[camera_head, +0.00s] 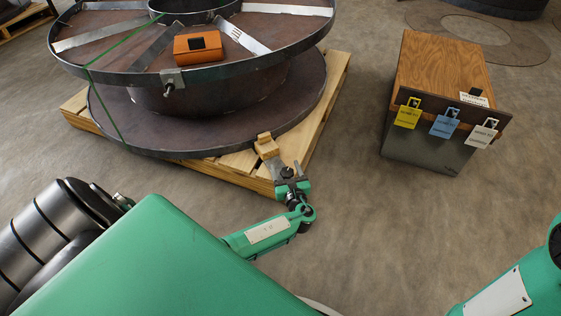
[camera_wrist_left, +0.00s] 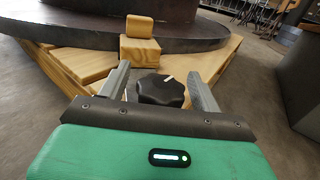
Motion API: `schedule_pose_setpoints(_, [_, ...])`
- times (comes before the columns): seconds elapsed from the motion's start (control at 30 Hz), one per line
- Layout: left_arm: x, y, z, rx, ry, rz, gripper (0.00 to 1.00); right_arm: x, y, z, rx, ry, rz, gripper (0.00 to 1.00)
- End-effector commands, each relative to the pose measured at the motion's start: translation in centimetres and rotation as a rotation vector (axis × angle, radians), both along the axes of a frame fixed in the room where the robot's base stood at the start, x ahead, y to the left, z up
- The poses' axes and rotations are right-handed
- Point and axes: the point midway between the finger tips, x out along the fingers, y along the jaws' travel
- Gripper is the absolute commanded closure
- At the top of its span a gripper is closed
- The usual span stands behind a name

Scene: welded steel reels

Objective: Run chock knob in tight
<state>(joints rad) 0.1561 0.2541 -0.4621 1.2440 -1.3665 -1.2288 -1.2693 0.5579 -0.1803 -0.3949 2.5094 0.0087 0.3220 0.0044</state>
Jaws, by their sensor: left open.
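The chock is a pale stepped wooden block (camera_head: 266,147) at the pallet's near corner, by the reel's lower flange; it also shows in the left wrist view (camera_wrist_left: 140,47). The chock knob is a black lobed knob (camera_wrist_left: 160,89) with a white mark on top. My left gripper (camera_head: 286,172) is over the knob. In the left wrist view its two grey fingers (camera_wrist_left: 158,72) stand apart on either side of the knob, not closed on it. The knob's underside is hidden. My right gripper is out of view.
The steel reel (camera_head: 215,92) lies on a wooden pallet (camera_head: 325,93). An orange box (camera_head: 198,46) sits on its upper flange. A wood-topped cabinet (camera_head: 440,65) with yellow, blue and white tags stands right. The floor between pallet and cabinet is clear.

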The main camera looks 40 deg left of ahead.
Motion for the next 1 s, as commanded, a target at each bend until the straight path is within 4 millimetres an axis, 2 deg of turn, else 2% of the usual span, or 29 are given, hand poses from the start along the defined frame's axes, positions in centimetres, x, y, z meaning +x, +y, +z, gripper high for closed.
schedule_pose_setpoints(0.33, [-0.01,-0.19,0.00,0.000,0.000,0.000,0.35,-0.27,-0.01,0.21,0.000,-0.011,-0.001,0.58])
schedule_pose_setpoints(0.57, [-0.01,-0.18,0.00,0.000,0.000,0.000,0.80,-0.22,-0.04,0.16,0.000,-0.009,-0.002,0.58])
schedule_pose_setpoints(1.0, [0.07,-0.18,0.27,0.003,0.002,-0.091,0.80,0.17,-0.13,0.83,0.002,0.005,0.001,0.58])
